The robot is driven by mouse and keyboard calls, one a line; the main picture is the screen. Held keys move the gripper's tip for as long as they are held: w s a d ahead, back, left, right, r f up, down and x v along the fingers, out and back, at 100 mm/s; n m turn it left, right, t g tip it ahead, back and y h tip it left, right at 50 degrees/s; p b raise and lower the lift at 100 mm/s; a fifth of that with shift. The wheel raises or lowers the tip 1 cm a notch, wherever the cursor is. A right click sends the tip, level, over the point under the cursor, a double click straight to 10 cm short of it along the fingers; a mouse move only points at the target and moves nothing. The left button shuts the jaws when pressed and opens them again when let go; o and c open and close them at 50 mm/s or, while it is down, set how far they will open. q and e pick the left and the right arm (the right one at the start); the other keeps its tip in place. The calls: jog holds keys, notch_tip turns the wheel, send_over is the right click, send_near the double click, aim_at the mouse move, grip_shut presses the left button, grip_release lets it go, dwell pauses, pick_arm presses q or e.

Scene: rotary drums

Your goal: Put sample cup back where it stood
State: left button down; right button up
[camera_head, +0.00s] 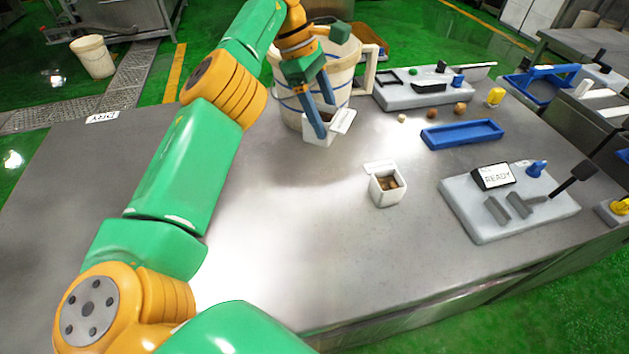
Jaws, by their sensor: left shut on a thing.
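My left gripper (322,122) reaches in from the left and is shut on a small white square cup (318,136) with a flat tab on its right. The fingers cover part of this cup and hide most of its inside. It is in front of a large white bucket (345,82); I cannot tell whether its base touches the table. A second, similar white cup (387,198) with brown pieces in it stands on the table, nearer to me and to the right. My right gripper is not in view.
The grey table (270,230) is clear to the left and in front. To the right are a blue tray (461,134), a grey unit with a READY sign (497,176), another grey unit (425,92) behind and several small round pieces (432,114).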

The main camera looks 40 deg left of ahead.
pick_arm(q)
jog(key=w+a+n+t+y, duration=0.1)
jog(key=a+n+t, duration=0.1)
jog(key=a+n, duration=0.5)
jog(key=shift+n, duration=0.3)
jog(key=s+d+f+b, duration=0.2)
jog(key=d+f+b, duration=0.1)
jog(key=s+d+f+b, duration=0.3)
jog(key=d, duration=0.1)
jog(key=s+d+f+b, duration=0.2)
jog(key=s+d+b, duration=0.1)
jog(key=shift+s+d+f+b, duration=0.15)
jog(key=shift+s+f+b, duration=0.05)
jog(key=shift+f+b, duration=0.2)
jog(key=f, duration=0.2)
jog(key=f+b, duration=0.1)
jog(key=shift+s+d, duration=0.2)
jog(key=shift+d, duration=0.05)
jog(key=shift+f, duration=0.25)
grip_release()
jog(key=shift+f, duration=0.1)
